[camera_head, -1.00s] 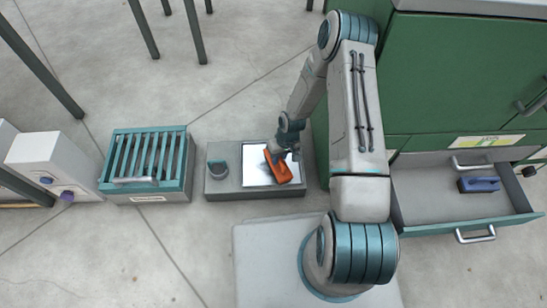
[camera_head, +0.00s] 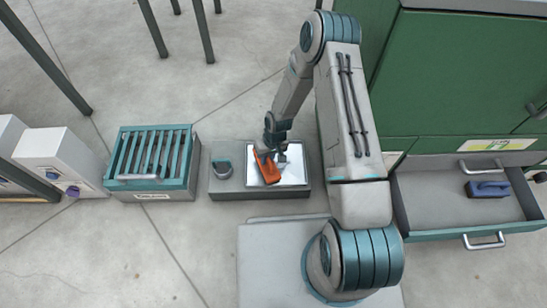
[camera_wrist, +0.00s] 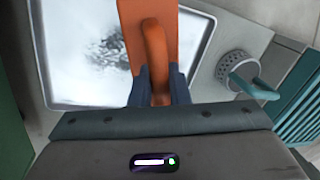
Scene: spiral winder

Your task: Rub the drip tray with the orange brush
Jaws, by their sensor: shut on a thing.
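The drip tray (camera_head: 293,172) is a shiny, shallow square plate set in the top of a grey block. In the wrist view the tray (camera_wrist: 65,75) has a raised rim and a dark, speckled smudge on its bright surface. The orange brush (camera_head: 268,170) is over the left part of the tray. My gripper (camera_wrist: 160,88) is shut on the handle of the orange brush (camera_wrist: 128,30). The brush hides part of the tray, and its bristles are hidden, so I cannot tell if they touch the tray.
A round knob with a teal lever (camera_head: 221,168) stands on the grey block left of the tray. A teal slatted box (camera_head: 150,165) is further left. On the right an open drawer (camera_head: 430,207) of the green cabinet (camera_head: 470,80) holds a blue brush (camera_head: 487,188).

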